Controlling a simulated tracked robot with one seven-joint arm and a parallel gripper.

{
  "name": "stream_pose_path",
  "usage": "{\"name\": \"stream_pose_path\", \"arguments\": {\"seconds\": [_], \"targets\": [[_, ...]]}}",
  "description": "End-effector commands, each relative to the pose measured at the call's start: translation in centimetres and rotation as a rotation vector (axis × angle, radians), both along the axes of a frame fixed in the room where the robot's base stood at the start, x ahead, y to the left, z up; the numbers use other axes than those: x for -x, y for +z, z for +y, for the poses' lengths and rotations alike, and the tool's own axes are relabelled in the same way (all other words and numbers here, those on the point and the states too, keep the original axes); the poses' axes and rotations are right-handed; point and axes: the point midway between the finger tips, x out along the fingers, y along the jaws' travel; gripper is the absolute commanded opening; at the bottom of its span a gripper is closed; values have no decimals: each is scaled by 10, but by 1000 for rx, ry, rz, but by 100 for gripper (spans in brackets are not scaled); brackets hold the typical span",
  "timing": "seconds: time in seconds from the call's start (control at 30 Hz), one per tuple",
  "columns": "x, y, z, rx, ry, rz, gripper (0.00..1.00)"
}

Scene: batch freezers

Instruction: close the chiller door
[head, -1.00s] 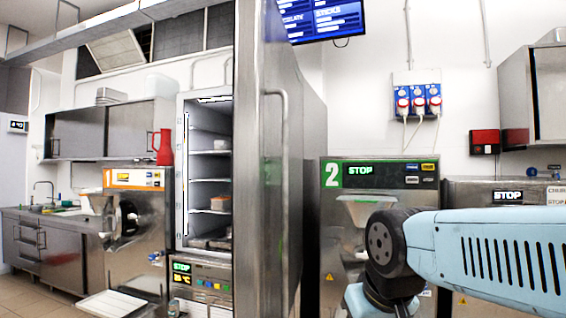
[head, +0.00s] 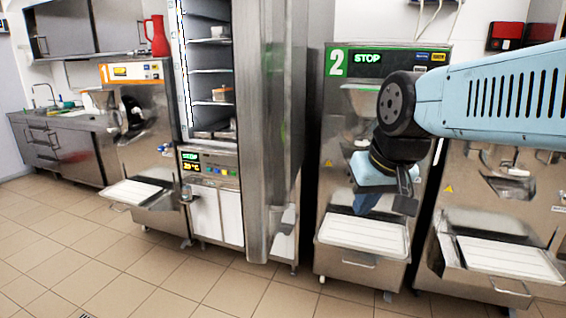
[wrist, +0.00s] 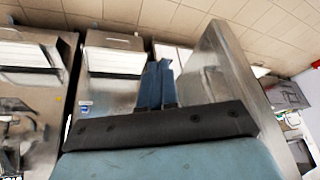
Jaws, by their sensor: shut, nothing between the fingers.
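The chiller (head: 208,175) stands left of centre with its lit shelves exposed. Its steel door (head: 270,130) is open and swung out toward me, seen nearly edge-on, covering the right part of the cabinet. In the wrist view the door (wrist: 225,75) is a tall tilted panel just right of my gripper (wrist: 157,75). The two blue fingers are together with nothing between them. A gap shows between them and the door. In the head view my gripper (head: 385,200) hangs right of the door, in front of machine 2; its fingertips are hard to make out.
Batch freezer 1 (head: 140,130), with a white tray, stands left of the chiller. Batch freezer 2 (head: 335,190) stands right of the door, with another steel machine (head: 500,215) farther right. A red jug (head: 157,35) is at upper left. The tiled floor (head: 130,280) in front is clear.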

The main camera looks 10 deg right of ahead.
Motion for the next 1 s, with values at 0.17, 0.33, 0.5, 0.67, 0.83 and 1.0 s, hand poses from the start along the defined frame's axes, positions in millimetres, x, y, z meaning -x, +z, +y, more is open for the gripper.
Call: {"name": "stream_pose_path", "arguments": {"seconds": [0.17,0.33,0.5,0.67,0.83,1.0], "targets": [[-32,-1,8,-130,-26,99,0],[-67,-1,13,-274,-50,178,0],[-106,-1,13,-425,-76,234,0],[-146,-2,8,-573,-102,265,0],[-187,-5,-3,-712,-129,273,0],[-211,-7,-12,-797,-143,266,0]]}}
